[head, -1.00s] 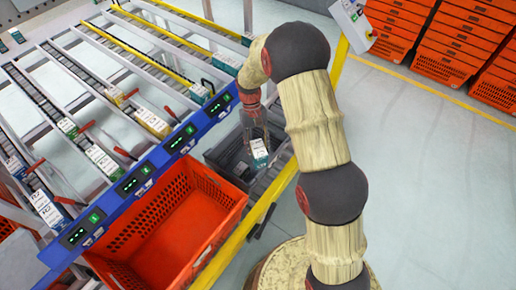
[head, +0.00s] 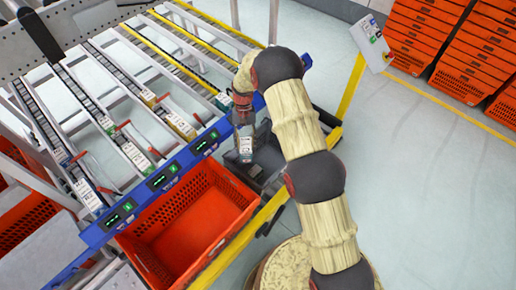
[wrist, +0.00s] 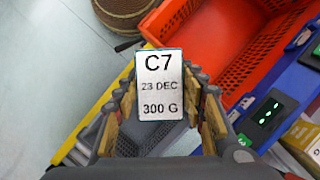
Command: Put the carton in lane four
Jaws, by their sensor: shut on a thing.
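My gripper (head: 243,122) is shut on a carton (head: 246,148) and holds it upright in the air, in front of the rack's blue front rail (head: 180,160) and above a dark grey bin. In the wrist view the carton (wrist: 160,80) sits between the two finger pads. Its white label reads C7, 23 DEC, 300 G, with a teal edge. The sloped rack lanes (head: 125,85) lie left of my gripper, several of them holding cartons near the rail. The lane numbers are too small to read in the head view.
An orange tote (head: 195,225) stands open and empty under the rail. The dark grey bin (head: 265,165) is beside it. Red levers stick up between lanes. Stacked orange totes (head: 430,35) stand at the far right, with clear floor before them.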

